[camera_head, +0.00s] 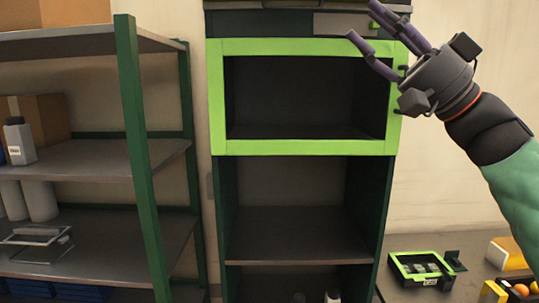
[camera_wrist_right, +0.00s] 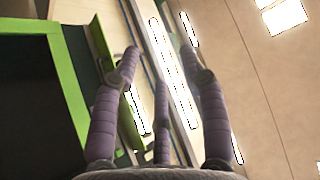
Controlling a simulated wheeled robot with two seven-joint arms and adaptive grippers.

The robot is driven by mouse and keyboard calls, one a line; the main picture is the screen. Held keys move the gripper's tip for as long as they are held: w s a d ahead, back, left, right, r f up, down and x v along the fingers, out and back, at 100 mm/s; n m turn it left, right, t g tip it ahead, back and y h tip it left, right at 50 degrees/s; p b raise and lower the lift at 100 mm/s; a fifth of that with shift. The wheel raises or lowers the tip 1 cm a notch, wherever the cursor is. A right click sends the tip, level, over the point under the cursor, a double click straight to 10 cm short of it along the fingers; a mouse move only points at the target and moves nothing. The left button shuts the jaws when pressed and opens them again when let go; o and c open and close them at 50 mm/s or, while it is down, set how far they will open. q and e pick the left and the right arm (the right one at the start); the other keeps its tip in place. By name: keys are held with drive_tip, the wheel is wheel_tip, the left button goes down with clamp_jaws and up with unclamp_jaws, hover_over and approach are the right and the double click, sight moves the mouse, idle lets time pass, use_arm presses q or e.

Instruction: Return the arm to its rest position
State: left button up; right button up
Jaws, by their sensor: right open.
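My right gripper (camera_head: 362,28) is raised in front of the upper right corner of the cabinet (camera_head: 218,95) with the bright green frame. Its purple fingers are spread apart with nothing between them. In the right wrist view the fingers (camera_wrist_right: 160,70) also show open and empty, with part of the green frame (camera_wrist_right: 65,90) to their left. My right arm comes in from the right edge. My left gripper is not in view.
A green-posted shelf (camera_head: 135,150) with boxes and bottles stands at the left. A green-rimmed tray (camera_head: 393,262) and a yellow crate (camera_head: 492,290) with oranges sit low at the right. The wall above them is bare.

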drive_tip(key=w+a+f+m+t+h, duration=0.2)
drive_tip(key=w+f+m+h, duration=0.3)
drive_tip(key=w+f, duration=0.8)
drive_tip(key=w+a+f+m+t+h, duration=0.25)
drive_tip(key=w+f+m+h, duration=0.35)
drive_tip(key=w+f, duration=0.7)
wheel_tip(320, 180, down, 34)
drive_tip(key=w+m+g+h, duration=0.3)
drive_tip(key=h, duration=0.3)
drive_tip(key=s+d+f+g+h, duration=0.15)
drive_tip(key=s+f, duration=0.35)
drive_tip(key=f, duration=0.6)
drive_tip(key=s+f+g+h, duration=0.1)
drive_tip(key=s+f+g, duration=0.35)
drive_tip(key=f, duration=0.75)
drive_tip(key=s+d+f+h, duration=0.1)
drive_tip(key=s+f, duration=0.6)
drive_tip(key=f, duration=0.4)
drive_tip(key=s+a+f+n+g, duration=0.1)
drive_tip(key=s+f, duration=0.3)
drive_tip(key=s, duration=0.5)
drive_tip(key=s+a+f+n+g, duration=0.1)
drive_tip(key=s+f, duration=0.3)
drive_tip(key=s, duration=0.5)
drive_tip(key=s+a+f+n+g, duration=0.1)
drive_tip(key=s+f, duration=0.3)
drive_tip(key=s, duration=0.5)
drive_tip(key=shift+f+g, duration=0.35)
drive_tip(key=shift+g, duration=0.2)
